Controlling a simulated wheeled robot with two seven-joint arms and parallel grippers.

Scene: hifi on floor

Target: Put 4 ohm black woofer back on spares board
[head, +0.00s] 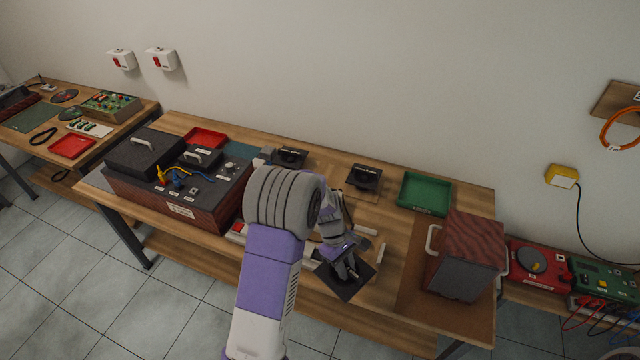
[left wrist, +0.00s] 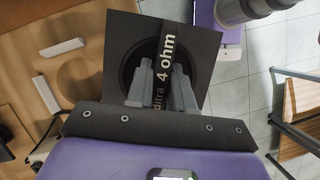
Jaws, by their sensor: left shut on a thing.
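The black woofer (head: 353,287) is a square dark plate with a round cone. In the left wrist view the woofer (left wrist: 118,62) shows "4 ohm" in white print. My left gripper (head: 346,266) is shut on it, with both fingers (left wrist: 162,88) over its face. The woofer is tilted, near the table's front edge; its gap from the tabletop is hard to judge. Two other black square units, one at the back middle (head: 291,157) and one to its right (head: 365,177), sit on the table with labels. I cannot tell for sure which surface is the spares board. My right gripper is not in view.
Pale strips (head: 367,230) lie on the wooden table (head: 400,235) by the gripper. A green tray (head: 425,194) is at the back right, and a handled speaker box (head: 466,255) at the right end. A dark wood-sided cabinet (head: 180,195) fills the left side.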

